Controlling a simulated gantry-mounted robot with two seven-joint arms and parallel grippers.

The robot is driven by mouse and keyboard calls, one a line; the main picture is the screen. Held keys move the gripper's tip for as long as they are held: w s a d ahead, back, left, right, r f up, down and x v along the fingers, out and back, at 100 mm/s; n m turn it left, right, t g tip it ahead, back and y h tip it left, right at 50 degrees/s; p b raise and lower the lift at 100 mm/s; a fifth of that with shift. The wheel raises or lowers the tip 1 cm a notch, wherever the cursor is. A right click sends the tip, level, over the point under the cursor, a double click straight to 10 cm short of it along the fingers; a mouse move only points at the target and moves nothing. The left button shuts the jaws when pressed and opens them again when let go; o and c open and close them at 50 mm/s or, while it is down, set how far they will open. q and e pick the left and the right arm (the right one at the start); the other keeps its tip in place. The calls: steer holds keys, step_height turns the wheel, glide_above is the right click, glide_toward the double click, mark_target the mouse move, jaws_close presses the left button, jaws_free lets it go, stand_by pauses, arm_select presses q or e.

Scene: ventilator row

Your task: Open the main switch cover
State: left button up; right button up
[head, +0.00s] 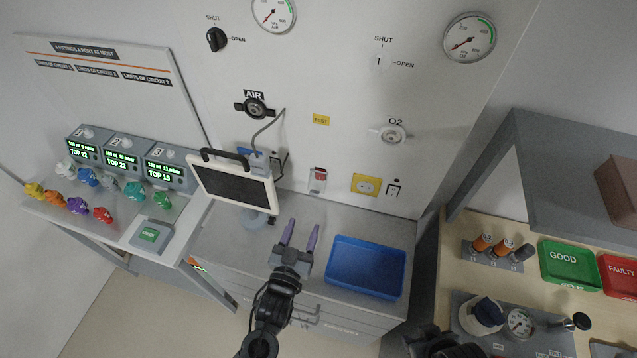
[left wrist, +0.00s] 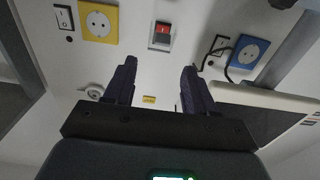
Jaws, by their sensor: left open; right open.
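The main switch (head: 318,180) is a small red rocker in a pale frame low on the white wall panel. It also shows in the left wrist view (left wrist: 162,34), top centre, with red and dark parts; whether a clear cover lies over it I cannot tell. My left gripper (head: 303,227) is open and empty, its two purple fingers pointing at the wall, below and left of the switch in the head view. In the left wrist view, the switch lies beyond the gap between the fingers (left wrist: 159,68). Only a dark part of my right arm shows at the bottom edge; its fingers are hidden.
A tilted monitor (head: 235,184) stands left of my left gripper, its cable running up the wall. A blue tray (head: 366,267) lies on the bench to the right. A yellow socket (head: 366,184) is right of the switch. A shelf bench with green (head: 570,266) and red trays stands far right.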

mark_target(314, 195)
arm_select(q)
steer(key=b+x, duration=0.5)
steer(key=x, duration=0.3)
steer(key=shift+w+a+f+b, duration=0.1)
steer(key=shift+w+f+b, duration=0.1)
steer(key=shift+b, duration=0.15)
steer(key=shift+w+r+b, duration=0.15)
steer(key=shift+w+b, duration=0.15)
steer(key=shift+w, duration=0.4)
arm_select(e)
step_height(314, 195, down, 7)
steer(key=s, duration=0.1)
steer(key=shift+a, duration=0.45)
steer(key=shift+s, duration=0.1)
